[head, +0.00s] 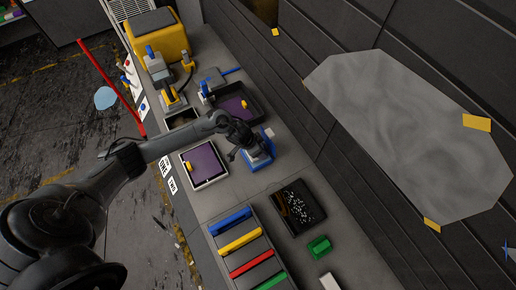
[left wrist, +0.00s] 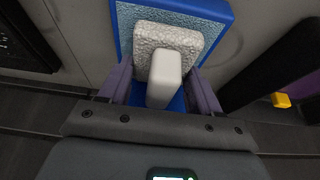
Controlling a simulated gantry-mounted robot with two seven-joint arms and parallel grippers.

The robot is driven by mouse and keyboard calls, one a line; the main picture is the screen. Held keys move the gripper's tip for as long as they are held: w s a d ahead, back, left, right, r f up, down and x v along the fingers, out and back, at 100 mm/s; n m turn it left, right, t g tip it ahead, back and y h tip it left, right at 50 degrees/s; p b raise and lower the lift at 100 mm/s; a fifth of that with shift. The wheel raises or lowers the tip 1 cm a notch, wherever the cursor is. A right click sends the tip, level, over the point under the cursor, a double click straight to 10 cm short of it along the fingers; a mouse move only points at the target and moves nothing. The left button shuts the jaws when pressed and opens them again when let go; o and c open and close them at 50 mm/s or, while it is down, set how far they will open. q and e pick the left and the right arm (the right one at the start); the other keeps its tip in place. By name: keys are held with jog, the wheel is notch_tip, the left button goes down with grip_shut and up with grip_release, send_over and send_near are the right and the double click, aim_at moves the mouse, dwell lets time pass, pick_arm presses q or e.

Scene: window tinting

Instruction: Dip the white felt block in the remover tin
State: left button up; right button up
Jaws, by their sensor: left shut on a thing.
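The white felt block (left wrist: 168,45) is a pale, rough pad with a smooth white grip (left wrist: 164,78), seen in the left wrist view. My left gripper (left wrist: 160,95) is shut on that grip. Behind the pad is a blue-rimmed tin (left wrist: 222,12) with a speckled light-blue inside. The pad overlaps the tin in this view; I cannot tell whether it touches the tin's inside or hangs above it. In the head view my left gripper (head: 245,146) is over the blue tin (head: 259,162), partly hiding it, and the block is mostly hidden. My right gripper is out of view.
A white-rimmed tray with purple cloth (head: 204,163) lies left of the tin, and a dark tray (head: 257,112) stands behind it. A black tray with white specks (head: 300,205), a green block (head: 318,246) and a rack of coloured bars (head: 250,255) lie nearer.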

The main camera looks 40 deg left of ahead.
aim_at(262, 145)
pick_arm(q)
jog(key=shift+f, duration=0.35)
dwell(1.0)
jog(key=shift+f, duration=0.2)
dwell(0.9)
jog(key=shift+r+p, duration=0.15)
jog(key=shift+p, duration=0.15)
jog(key=shift+r+p, duration=0.8)
jog(key=shift+p, duration=0.05)
notch_tip(262, 145, up, 5)
jog(key=p, duration=0.6)
jog(key=shift+r, duration=0.2)
